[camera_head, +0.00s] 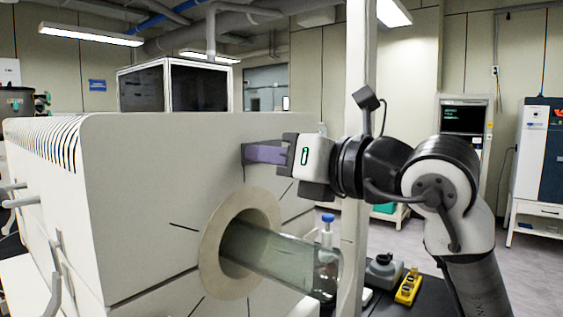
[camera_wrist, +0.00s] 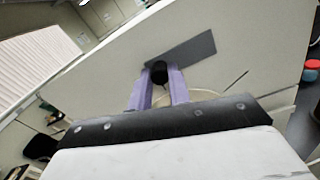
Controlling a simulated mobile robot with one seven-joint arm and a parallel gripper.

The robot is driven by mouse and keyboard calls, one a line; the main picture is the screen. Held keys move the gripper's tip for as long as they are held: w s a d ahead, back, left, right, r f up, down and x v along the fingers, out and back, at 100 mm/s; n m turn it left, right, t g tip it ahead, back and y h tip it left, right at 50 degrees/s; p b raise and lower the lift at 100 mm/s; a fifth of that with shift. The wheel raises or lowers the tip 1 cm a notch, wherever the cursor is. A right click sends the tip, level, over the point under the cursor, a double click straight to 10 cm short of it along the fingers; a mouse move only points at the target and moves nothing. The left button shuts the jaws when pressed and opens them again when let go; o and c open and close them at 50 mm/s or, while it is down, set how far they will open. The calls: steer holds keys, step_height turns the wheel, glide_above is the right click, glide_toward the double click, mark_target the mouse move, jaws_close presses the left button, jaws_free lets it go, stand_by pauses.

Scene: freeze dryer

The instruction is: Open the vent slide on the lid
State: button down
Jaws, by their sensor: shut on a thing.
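The vent slide shows in the wrist view as a dark grey strip (camera_wrist: 193,49) on a flat white panel, with a round black knob (camera_wrist: 160,70) near its left end. My gripper (camera_wrist: 160,84) has its two purple fingers on either side of this knob, shut on it. In the head view my gripper (camera_head: 252,154) reaches from the right to the upper part of the white panel, and its fingers hide most of the slide and the knob there. The panel is the front face of a large white machine (camera_head: 150,200). Any opening under the slide cannot be seen.
A clear glass cylinder (camera_head: 285,262) sticks out of a beige ring (camera_head: 212,262) below my gripper. A blue-capped bottle (camera_head: 327,235) and a yellow device (camera_head: 408,287) stand to the right. A pale vertical post (camera_head: 354,240) stands close by my wrist.

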steer(key=shift+s+a, duration=0.1)
steer(key=c, duration=1.3)
jaws_free()
steer(key=shift+s, duration=0.1)
steer(key=b+v, duration=0.3)
steer(key=v, duration=1)
steer(key=shift+s+d, duration=0.2)
steer(key=shift+d, duration=0.15)
